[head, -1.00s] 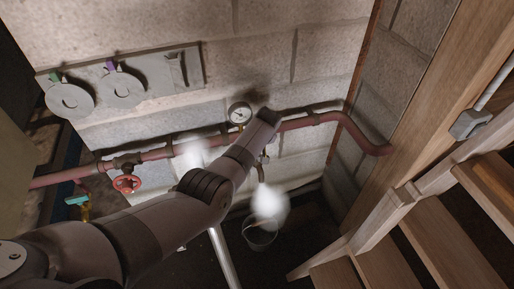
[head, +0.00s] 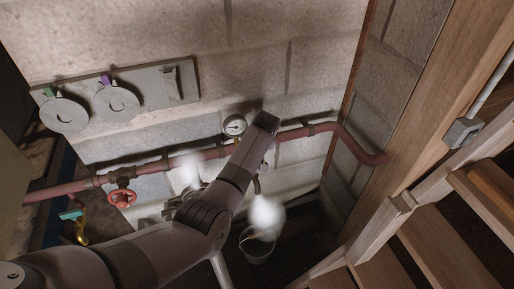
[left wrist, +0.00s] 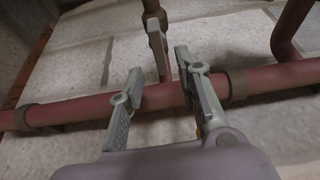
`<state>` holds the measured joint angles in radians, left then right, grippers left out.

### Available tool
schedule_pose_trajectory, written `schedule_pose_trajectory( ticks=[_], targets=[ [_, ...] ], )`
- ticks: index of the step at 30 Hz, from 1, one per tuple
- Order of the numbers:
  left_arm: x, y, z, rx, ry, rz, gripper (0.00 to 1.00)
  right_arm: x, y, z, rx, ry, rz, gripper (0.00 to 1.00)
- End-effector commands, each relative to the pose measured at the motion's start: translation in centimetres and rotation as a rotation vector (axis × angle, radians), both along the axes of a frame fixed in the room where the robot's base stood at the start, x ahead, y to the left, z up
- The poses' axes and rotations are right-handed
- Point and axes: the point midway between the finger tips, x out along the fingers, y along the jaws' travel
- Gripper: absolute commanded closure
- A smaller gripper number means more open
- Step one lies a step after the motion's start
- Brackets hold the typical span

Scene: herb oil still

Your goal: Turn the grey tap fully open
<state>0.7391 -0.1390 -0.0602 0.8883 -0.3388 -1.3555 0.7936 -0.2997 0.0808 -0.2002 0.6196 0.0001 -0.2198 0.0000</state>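The grey tap (left wrist: 157,45) shows in the left wrist view as a narrow grey lever in front of a red pipe branch. My left gripper (left wrist: 159,62) is open, with its two grey fingers spread on either side of the lever in the picture. I cannot tell whether a finger touches it. In the head view my left arm reaches up and right across the red pipe, and its gripper is hidden behind the arm. My right gripper is not in view.
A red pipe (head: 293,134) with a pressure gauge (head: 235,125) and a red handwheel (head: 122,198) runs along the block wall. White steam shows in two spots. A bucket (head: 258,248) stands below. Wooden stairs (head: 425,235) are at the right.

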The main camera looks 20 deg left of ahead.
Motion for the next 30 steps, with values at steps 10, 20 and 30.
schedule_pose_trajectory(
  ticks=[10, 20, 30],
  targets=[
    [-1.8, -1.4, 5.6, -0.002, -0.002, -0.001, 0.69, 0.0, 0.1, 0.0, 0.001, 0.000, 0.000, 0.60],
    [-2.3, -1.6, 6.7, 0.000, 0.001, 0.000, 0.69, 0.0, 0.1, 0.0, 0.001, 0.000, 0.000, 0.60],
    [-2.3, -1.7, 6.7, -0.001, 0.001, 0.000, 0.69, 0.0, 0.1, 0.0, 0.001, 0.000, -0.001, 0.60]
  ],
)
